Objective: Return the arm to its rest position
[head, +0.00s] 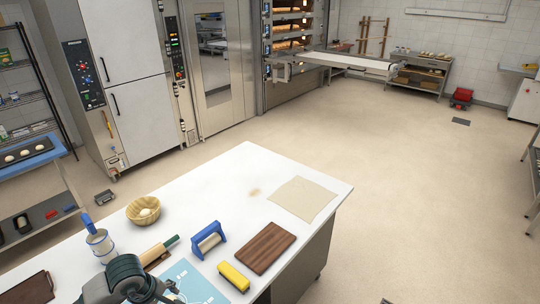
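My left arm (125,273) shows as dark, rounded links at the bottom left, over the near part of the white worktable (215,185). Its gripper end seems to be near the bottom edge, beside the light blue mat (190,280). I cannot make out the fingertips or whether they hold anything. My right arm and gripper are not in view.

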